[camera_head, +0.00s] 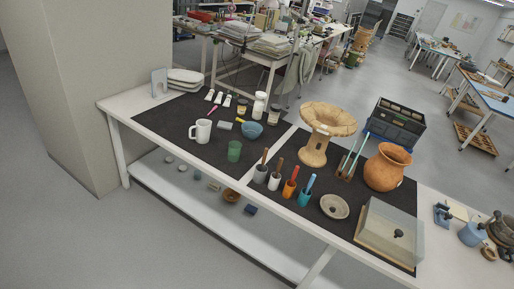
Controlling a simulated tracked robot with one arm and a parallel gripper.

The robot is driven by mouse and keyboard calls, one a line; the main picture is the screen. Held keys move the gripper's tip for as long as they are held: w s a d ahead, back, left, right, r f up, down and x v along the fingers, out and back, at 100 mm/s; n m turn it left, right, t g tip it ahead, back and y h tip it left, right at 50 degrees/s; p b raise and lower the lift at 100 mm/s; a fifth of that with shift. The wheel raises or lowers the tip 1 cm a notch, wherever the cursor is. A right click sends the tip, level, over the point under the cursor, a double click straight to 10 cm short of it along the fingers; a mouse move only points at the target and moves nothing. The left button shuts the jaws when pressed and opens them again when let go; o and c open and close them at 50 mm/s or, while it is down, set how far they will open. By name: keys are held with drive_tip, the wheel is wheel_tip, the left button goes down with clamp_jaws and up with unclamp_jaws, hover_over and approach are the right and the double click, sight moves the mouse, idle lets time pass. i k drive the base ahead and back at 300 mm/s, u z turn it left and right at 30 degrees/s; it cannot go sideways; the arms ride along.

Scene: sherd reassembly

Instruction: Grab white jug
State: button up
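A white jug (203,131) stands upright on the left black mat (165,119) of the long white table, with its handle toward the left. A green cup (234,151) stands to its right and nearer the front edge. A small grey block (224,126) and a blue bowl (252,130) are to its right. Nothing covers the jug. My gripper is not visible in this view.
A white bottle (259,104), jars and tubes stand behind the jug. Further right are several handled tools in cups, a tall footed vessel (314,148), an orange pot (386,167) and a clear box (389,235). A pillar (90,90) stands at the left.

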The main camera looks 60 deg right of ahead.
sight(199, 133)
drive_tip(key=z, duration=1.55)
drive_tip(key=i, duration=1.6)
drive_tip(key=u, duration=0.6)
drive_tip(key=i, duration=0.6)
drive_tip(key=u, duration=0.6)
